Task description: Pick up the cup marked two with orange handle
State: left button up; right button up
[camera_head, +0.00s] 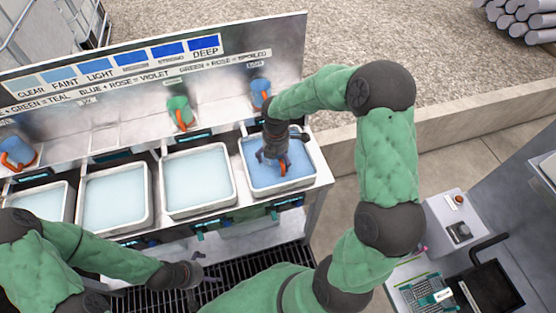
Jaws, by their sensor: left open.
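A blue cup with an orange handle (261,90) is on the back ledge at the right. Another blue cup with an orange handle (15,152) is at the far left. I cannot read a number on either. My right gripper (273,160) points down into the rightmost tray of blue liquid (308,150). An orange piece (283,168) shows at its fingers; whether it is held is unclear, and any cup there is hidden. My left gripper (203,269) is open and empty, low in front of the trays over a dark grate.
A green cup with an orange handle (179,112) is on the ledge. Several trays of paler liquid (115,197) line the bench to the left. A back panel with blue colour swatches (130,65) rises behind. A console (455,218) stands at the right.

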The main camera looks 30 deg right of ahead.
jog(key=c, duration=1.1)
jog(key=shift+c, duration=0.2)
jog(key=shift+r+p, duration=0.35)
jog(key=shift+r, duration=0.35)
jog(key=r, duration=0.1)
jog(key=r+p, duration=0.1)
jog(key=shift+s+a+r, duration=0.15)
jog(key=shift+s+r, duration=0.05)
jog(key=shift+r, duration=0.1)
jog(key=s+a+r+p, duration=0.3)
jog(key=s+a+r, duration=0.4)
jog(key=s+r, duration=0.2)
jog(key=s, duration=0.2)
jog(key=shift+s, duration=0.3)
